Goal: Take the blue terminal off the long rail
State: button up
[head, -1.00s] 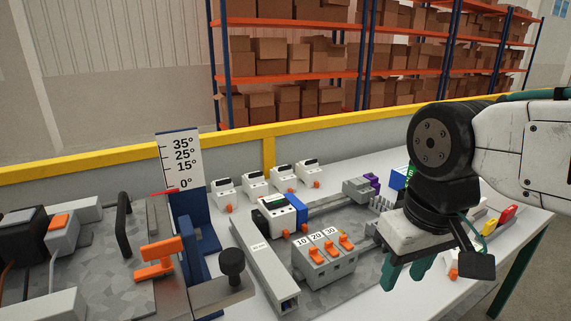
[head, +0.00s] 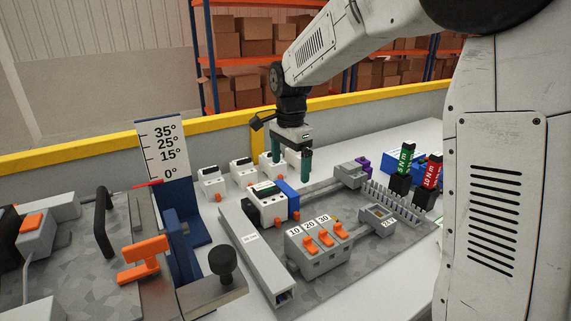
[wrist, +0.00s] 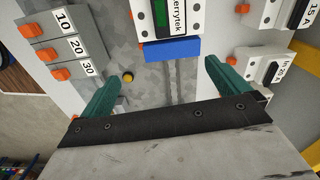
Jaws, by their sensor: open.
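The blue terminal (head: 287,197) sits on the long rail (head: 321,187), against the right side of a white device with a display (head: 265,202). In the wrist view the blue terminal (wrist: 172,48) is a plain blue block below the device's edge, and the rail (wrist: 169,80) runs down from it. My gripper (head: 291,170) hangs fingers down above and behind the terminal in the head view. Its two green fingers are wide apart with nothing between them. In the wrist view the terminal lies beyond the gap between the fingertips (wrist: 161,70), apart from both.
A switch block marked 10, 20, 30 (head: 318,249) stands in front of the rail. A grey duct (head: 252,252) lies left. White breakers (head: 243,172) line the back. A grey block (head: 350,174) sits at the rail's right end. Bare rail lies between it and the terminal.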

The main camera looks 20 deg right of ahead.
aim_at(286, 188)
jog(key=shift+w+a+f+m, duration=0.2)
jog(key=shift+w+f+m, duration=0.3)
jog(key=shift+w+f, duration=0.6)
jog(key=shift+f, duration=0.1)
notch_tip(286, 188, down, 7)
jog(key=shift+r, duration=0.1)
jog(key=c, duration=0.9)
jog(key=shift+r, duration=0.7)
jog(key=shift+r, duration=2.2)
